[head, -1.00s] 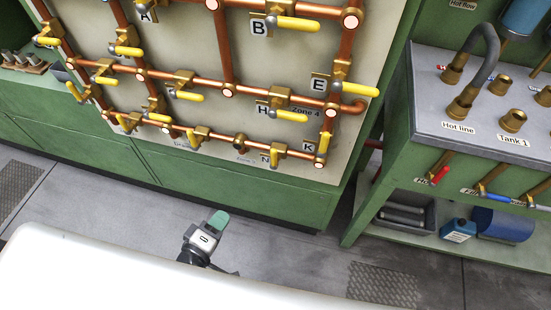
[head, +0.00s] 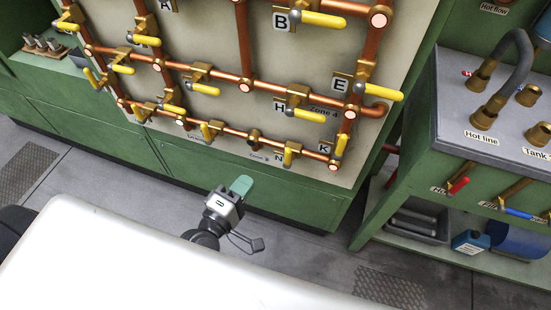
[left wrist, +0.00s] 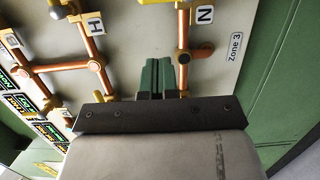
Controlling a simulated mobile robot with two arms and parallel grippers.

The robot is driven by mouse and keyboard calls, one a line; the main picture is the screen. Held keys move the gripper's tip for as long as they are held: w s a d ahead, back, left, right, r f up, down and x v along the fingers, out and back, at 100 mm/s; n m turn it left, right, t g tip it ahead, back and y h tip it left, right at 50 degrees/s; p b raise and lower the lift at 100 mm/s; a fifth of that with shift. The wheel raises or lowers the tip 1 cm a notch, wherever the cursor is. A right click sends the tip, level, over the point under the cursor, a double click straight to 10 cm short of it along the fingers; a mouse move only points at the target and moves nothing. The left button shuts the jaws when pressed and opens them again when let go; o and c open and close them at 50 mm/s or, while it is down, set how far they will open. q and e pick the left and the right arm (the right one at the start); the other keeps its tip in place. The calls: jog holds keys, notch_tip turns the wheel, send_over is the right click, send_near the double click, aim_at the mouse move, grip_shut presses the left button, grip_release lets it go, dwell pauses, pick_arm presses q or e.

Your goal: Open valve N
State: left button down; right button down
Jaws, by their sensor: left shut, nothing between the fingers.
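Valve N shows in the head view as a brass body with a yellow handle (head: 288,150) on the lowest copper pipe, beside its white label N (head: 287,159). In the left wrist view its label (left wrist: 204,14) is at the top, next to a vertical copper pipe; the valve is partly cut off there. My left gripper (head: 242,185) is shut and empty, with green fingertips pointing up toward the panel, below and left of valve N in the head view. Its fingers (left wrist: 158,76) also show in the left wrist view, apart from the label. My right gripper is not in view.
Valve K (head: 341,146) is right of valve N, and valve H (head: 304,113) is above it. Copper pipes with several yellow handles cover the panel. A green bench (head: 460,150) with hoses stands at the right. Grey floor (head: 310,245) is clear below the panel.

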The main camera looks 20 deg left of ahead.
aim_at(288, 157)
pick_arm(q)
jog(key=w+d+p, duration=0.2)
jog(key=w+d, duration=0.2)
jog(key=w, duration=0.4)
jog(key=shift+w+d, duration=0.15)
jog(key=shift+d, duration=0.25)
jog(key=shift+d+r+m+p, duration=0.1)
jog(key=shift+d+m+p, duration=0.05)
jog(key=shift+m+p, duration=0.3)
jog(key=shift+d+p, duration=0.1)
jog(key=shift+p, duration=0.25)
